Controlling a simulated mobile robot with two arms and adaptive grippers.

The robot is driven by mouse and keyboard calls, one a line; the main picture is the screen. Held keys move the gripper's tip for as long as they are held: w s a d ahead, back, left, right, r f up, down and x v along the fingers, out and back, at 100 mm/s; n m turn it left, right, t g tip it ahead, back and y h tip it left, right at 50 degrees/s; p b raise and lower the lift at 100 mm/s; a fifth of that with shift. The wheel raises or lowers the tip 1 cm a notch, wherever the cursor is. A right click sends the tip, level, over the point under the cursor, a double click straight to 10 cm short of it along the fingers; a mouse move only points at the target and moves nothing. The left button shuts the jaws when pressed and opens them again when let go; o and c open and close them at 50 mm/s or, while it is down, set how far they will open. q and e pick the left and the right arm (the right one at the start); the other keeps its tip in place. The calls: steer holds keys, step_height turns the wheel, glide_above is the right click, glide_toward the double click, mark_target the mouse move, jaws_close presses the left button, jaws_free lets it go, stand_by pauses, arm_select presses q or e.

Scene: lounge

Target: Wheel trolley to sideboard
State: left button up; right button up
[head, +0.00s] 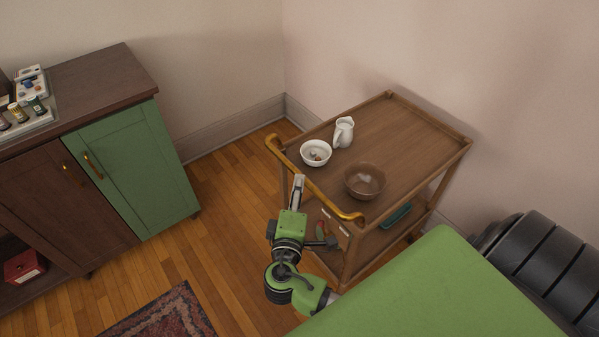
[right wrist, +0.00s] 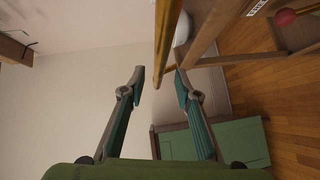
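The wooden trolley (head: 415,130) stands in the corner against the right wall. Its brass handle (head: 345,209) runs along the side facing me. On its top are a white bowl (head: 316,153), a white jug (head: 344,132) and a brown bowl (head: 365,181). My right gripper (head: 298,181) is at the handle, left of its middle. In the right wrist view its fingers (right wrist: 160,78) are spread, with the handle (right wrist: 168,35) reaching between them; contact cannot be told. The dark wood sideboard (head: 105,78) with a green door (head: 135,170) stands at the left. My left gripper is not in view.
Bare wood floor (head: 225,210) lies between the sideboard and the trolley. A patterned rug (head: 165,318) lies at the bottom left. The trolley's lower shelf holds a teal item (head: 397,215). A tray with small bottles (head: 30,118) is on the sideboard.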

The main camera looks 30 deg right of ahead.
steer(key=x, duration=0.6)
steer(key=shift+p, duration=0.3)
steer(key=shift+s, duration=0.1)
jaws_close()
